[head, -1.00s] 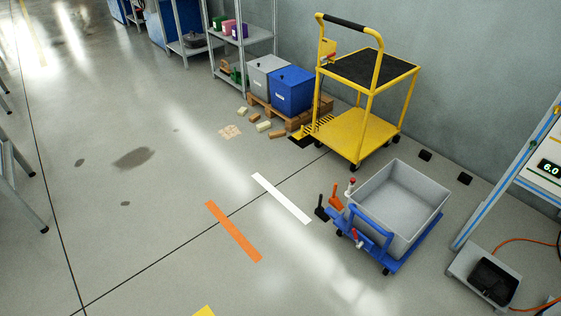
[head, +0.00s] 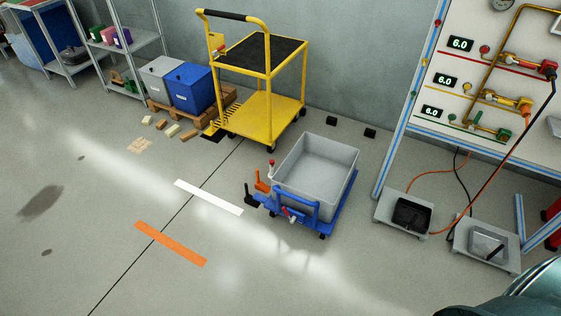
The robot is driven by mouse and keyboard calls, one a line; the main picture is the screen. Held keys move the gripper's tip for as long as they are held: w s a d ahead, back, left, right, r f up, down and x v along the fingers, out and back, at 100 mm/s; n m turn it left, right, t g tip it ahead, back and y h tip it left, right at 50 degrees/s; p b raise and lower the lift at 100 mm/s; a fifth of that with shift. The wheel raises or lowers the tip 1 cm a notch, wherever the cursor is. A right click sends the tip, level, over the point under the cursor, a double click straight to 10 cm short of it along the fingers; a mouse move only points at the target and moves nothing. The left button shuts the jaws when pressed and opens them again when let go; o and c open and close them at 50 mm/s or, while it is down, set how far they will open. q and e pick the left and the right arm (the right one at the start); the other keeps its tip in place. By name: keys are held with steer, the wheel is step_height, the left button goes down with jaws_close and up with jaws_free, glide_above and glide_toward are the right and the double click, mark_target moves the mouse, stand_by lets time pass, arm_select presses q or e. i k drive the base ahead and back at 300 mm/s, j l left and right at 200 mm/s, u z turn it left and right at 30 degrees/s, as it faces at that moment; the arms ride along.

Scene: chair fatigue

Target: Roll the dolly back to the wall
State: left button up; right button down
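The blue dolly (head: 331,222) stands on the floor right of centre, apart from the wall (head: 350,60). A grey open crate (head: 318,178) sits on it and looks empty. The dolly has a blue handle at its near end, with orange, black and red-tipped levers by its left corner. Two small black blocks, one (head: 331,120) left and one (head: 370,133) right, lie on the floor near the wall behind the dolly. Neither gripper shows. A rounded teal part of my own body shows at the lower right.
A yellow cart (head: 258,115) stands behind and left of the dolly. A gauge panel (head: 480,75) stands to the right, with two foot pedals (head: 411,214) (head: 487,243) and hoses on the floor. White (head: 208,197) and orange (head: 170,243) floor strips lie left. The front floor is clear.

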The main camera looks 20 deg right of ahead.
mark_target(314, 182)
steer(key=z, duration=0.85)
